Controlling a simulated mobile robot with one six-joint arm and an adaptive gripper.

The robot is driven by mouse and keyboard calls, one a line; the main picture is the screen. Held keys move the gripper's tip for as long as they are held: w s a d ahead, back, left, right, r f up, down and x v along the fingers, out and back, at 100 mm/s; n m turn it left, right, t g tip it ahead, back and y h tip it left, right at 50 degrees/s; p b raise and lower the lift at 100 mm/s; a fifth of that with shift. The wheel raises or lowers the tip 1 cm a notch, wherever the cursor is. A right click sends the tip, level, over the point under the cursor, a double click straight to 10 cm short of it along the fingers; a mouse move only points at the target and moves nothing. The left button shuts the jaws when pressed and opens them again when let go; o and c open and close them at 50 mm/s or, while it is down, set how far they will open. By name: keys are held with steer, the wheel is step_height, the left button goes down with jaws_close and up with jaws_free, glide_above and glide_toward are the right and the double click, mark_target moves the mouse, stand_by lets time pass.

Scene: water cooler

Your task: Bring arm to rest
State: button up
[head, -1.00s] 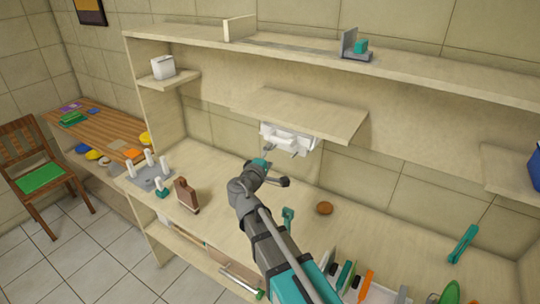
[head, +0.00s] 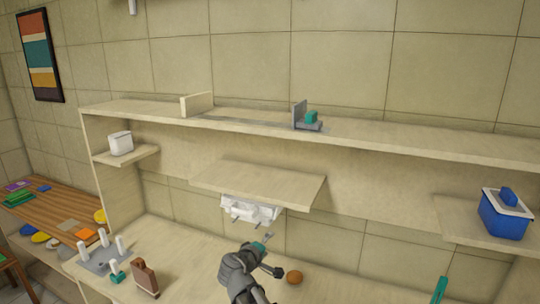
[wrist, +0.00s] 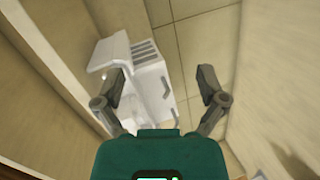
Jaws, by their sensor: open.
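My gripper (wrist: 162,82) is open and empty, its two fingers spread apart in the wrist view. In the head view my arm comes up from the bottom edge, and my gripper (head: 268,252) is over the workbench, below and in front of the white dispenser-like unit (head: 250,210). That unit hangs under a wooden shelf board. It also shows in the wrist view (wrist: 148,70), beyond and partly between the open fingers. The gripper appears apart from it. Most of my arm is out of the head view.
A brown round thing (head: 294,277) lies on the bench right of my gripper. A brown block (head: 146,277) and a grey stand with white pegs (head: 103,254) are at left. The low shelf board (head: 262,184) overhangs the bench. A blue container (head: 506,216) sits on the right shelf.

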steer(key=s+d+f+m+g+b, duration=0.1)
steer(key=s+d+f+m+g, duration=0.3)
steer(key=d, duration=0.3)
steer(key=s+d+f+m+g, duration=0.2)
steer(key=d+f+g, duration=0.1)
steer(key=d+f, duration=0.35)
steer(key=s+d+f+m+g+y, duration=0.2)
steer(key=s+f+g+y, duration=0.1)
steer(key=s, duration=0.3)
steer(key=s+d+f+m+g+y+b, duration=0.1)
steer(key=s+d+f+m+g+y, duration=0.1)
steer(key=s+d+f+g+y, duration=0.1)
steer(key=s+y, duration=0.1)
steer(key=s, duration=0.1)
steer(key=shift+s+b, duration=0.3)
steer(key=shift+s, duration=0.1)
